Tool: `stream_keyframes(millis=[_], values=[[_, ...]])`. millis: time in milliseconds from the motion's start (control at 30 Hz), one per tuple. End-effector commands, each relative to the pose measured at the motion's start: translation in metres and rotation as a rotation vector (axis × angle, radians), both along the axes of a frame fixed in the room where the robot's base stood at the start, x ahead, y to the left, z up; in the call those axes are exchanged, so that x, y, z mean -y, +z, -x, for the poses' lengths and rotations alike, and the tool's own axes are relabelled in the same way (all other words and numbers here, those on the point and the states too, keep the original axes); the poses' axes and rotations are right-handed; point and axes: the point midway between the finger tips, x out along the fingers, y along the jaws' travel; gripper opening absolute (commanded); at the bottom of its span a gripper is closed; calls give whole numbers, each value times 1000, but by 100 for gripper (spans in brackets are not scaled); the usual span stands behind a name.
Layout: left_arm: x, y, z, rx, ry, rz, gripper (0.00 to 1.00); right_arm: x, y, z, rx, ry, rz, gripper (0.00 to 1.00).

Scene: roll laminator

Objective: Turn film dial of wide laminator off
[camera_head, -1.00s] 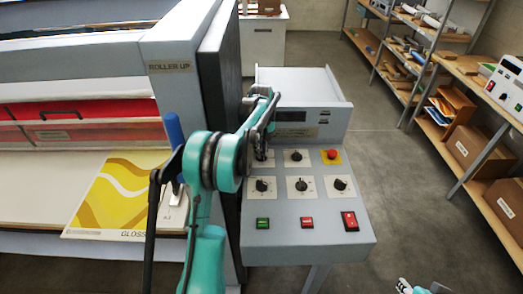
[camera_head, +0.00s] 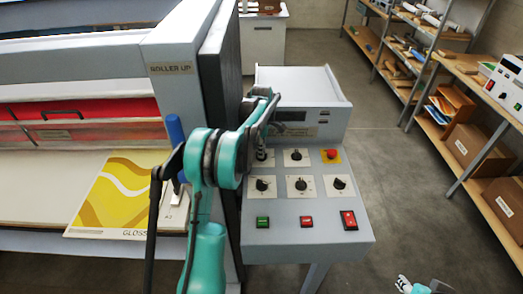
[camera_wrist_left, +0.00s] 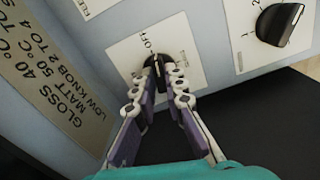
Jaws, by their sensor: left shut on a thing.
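The wide laminator's sloped grey control panel (camera_head: 285,218) carries several black dials on white plates. My left gripper (camera_head: 264,150) is at the top-left dial and mostly covers it. In the left wrist view its two fingers (camera_wrist_left: 165,75) are closed around the black dial (camera_wrist_left: 152,64). This dial stands on a white plate with small letters, partly hidden by the fingers. Its pointer direction is hard to read.
A red stop button (camera_head: 332,154) on yellow is at the panel's upper right. Green (camera_head: 262,222) and red (camera_head: 306,221) buttons and a red rocker switch (camera_head: 349,220) line the front. The laminator's dark side (camera_head: 222,100) rises close on the left. Shelves (camera_head: 465,70) stand right.

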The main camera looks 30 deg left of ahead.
Motion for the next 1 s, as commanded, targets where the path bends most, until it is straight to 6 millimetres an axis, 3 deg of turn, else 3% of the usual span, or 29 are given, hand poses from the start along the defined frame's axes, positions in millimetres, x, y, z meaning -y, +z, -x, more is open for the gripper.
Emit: stream_keyframes(millis=[400,933,1000], values=[[0,1,-1,2,183,-1,0,0,2,0,0,0,0,40],[0,1,-1,3,207,-1,0,0,2,0,0,0,0,40],[0,1,-1,3,206,-1,24,0,2,0,0,0,0,40]])
